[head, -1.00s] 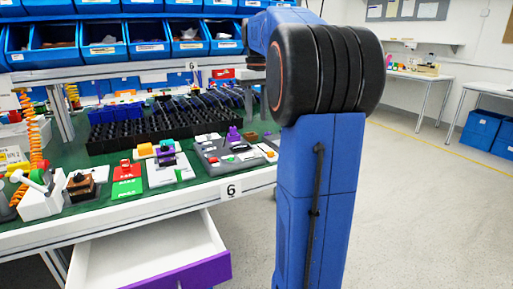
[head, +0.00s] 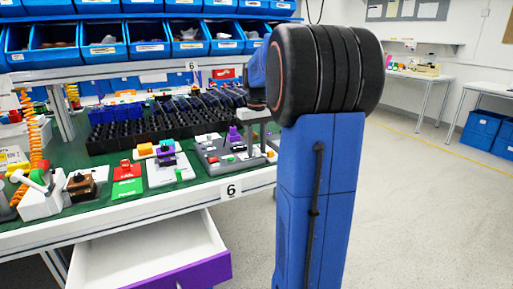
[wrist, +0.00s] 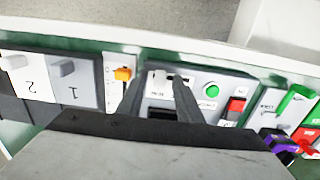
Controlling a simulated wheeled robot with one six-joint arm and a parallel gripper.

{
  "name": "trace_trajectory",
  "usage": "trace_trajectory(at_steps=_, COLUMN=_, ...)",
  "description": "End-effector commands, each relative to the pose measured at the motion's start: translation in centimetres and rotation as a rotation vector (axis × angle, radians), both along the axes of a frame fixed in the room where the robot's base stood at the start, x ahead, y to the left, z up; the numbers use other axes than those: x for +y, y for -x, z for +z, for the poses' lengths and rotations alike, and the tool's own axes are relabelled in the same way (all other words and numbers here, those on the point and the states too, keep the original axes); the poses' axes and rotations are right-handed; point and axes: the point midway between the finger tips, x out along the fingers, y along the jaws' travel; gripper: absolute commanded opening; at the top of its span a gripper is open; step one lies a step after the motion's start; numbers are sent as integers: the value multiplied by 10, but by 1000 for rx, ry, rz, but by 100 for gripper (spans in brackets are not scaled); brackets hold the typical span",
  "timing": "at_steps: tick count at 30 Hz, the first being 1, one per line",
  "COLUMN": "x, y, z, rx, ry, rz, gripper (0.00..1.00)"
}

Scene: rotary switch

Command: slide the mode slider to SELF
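In the wrist view, my gripper (wrist: 158,78) is open, its two dark fingers spread over a grey control panel (wrist: 195,76). A small white knob (wrist: 160,77) on this panel shows between the fingertips and looks like the mode slider. The lettering beside it is too small to read surely, so I cannot make out the SELF mark. I cannot tell whether either finger touches the knob. In the head view, the grey panel (head: 213,160) sits near the bench's front edge, and my arm hides part of that area.
Left of the panel in the wrist view is an orange knob (wrist: 123,74) on a pale plate. A green button (wrist: 211,89) and a red switch (wrist: 237,104) lie to the right. In the head view, an open drawer (head: 150,250) juts out below the bench.

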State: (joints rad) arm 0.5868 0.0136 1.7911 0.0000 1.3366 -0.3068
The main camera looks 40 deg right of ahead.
Motion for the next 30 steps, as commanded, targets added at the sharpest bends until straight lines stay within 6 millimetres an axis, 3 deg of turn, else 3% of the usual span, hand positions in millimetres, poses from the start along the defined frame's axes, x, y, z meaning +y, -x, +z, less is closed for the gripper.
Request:
trace_trajectory(at_steps=5, x=0, y=0, z=0, rx=0, ry=0, rz=0, gripper=33)
trace_trajectory(at_steps=10, x=0, y=0, z=0, rx=0, ry=0, rz=0, gripper=0)
trace_trajectory(at_steps=17, x=2, y=-1, z=0, rx=0, ry=0, rz=1, gripper=0)
trace_trajectory(at_steps=30, x=43, y=-12, z=0, rx=0, ry=-1, rz=1, gripper=0)
